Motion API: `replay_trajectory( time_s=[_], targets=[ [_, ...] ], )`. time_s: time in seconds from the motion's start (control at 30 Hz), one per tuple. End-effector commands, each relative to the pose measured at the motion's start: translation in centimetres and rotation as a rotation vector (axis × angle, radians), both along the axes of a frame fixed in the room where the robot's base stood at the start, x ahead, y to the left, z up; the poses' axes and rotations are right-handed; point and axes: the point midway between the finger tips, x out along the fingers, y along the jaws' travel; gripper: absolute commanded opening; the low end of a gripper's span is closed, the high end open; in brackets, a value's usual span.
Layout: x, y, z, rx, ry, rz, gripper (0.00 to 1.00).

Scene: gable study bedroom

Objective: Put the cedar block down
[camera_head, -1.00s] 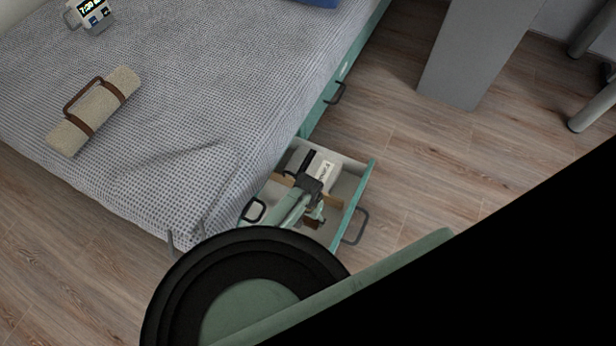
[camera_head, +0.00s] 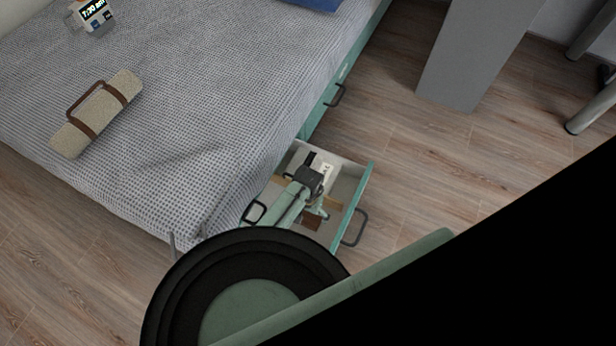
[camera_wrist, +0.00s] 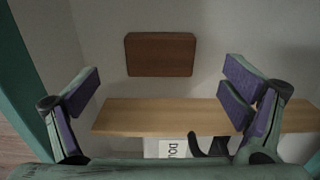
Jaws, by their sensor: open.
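The cedar block (camera_wrist: 160,54) is a reddish-brown rectangular block. It lies flat on the pale floor of the open drawer (camera_head: 366,187), apart from my fingers, and shows in the head view as a small brown patch (camera_head: 311,224). My gripper (camera_wrist: 160,100) is open and empty, with its purple-padded fingers spread wide. In the head view my gripper (camera_head: 322,212) hangs inside the drawer close to the block, and my arm covers part of the drawer. A light wood divider (camera_wrist: 150,117) crosses the drawer beside the block.
Beyond the divider are a white lettered item (camera_wrist: 172,148) and a black curved piece (camera_wrist: 208,145). The drawer's teal front has a dark handle (camera_head: 355,229). The bed (camera_head: 200,110) holds a strapped beige roll (camera_head: 98,115) and a clock (camera_head: 92,12). Floor right of the drawer is clear.

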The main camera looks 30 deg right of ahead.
Motion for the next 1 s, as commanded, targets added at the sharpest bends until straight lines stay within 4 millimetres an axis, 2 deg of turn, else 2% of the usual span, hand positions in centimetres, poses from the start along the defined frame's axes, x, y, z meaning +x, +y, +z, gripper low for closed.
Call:
replay_trajectory(
  time_s=[0.03,0.1,0.3,0.47,0.9,1.0],
  targets=[
    [0.1,0.0,1.4,-0.003,-0.001,0.002,0.93],
    [0.1,-0.1,2.8,-0.003,-0.002,0.002,0.93],
    [0.0,0.0,5.6,-0.001,0.000,0.001,0.93],
    [0.0,0.0,6.4,0.000,0.000,0.000,0.93],
    [0.0,0.0,6.4,0.000,0.000,0.000,0.93],
    [0.1,-0.1,7.1,-0.016,-0.005,0.014,0.93]
  ],
)
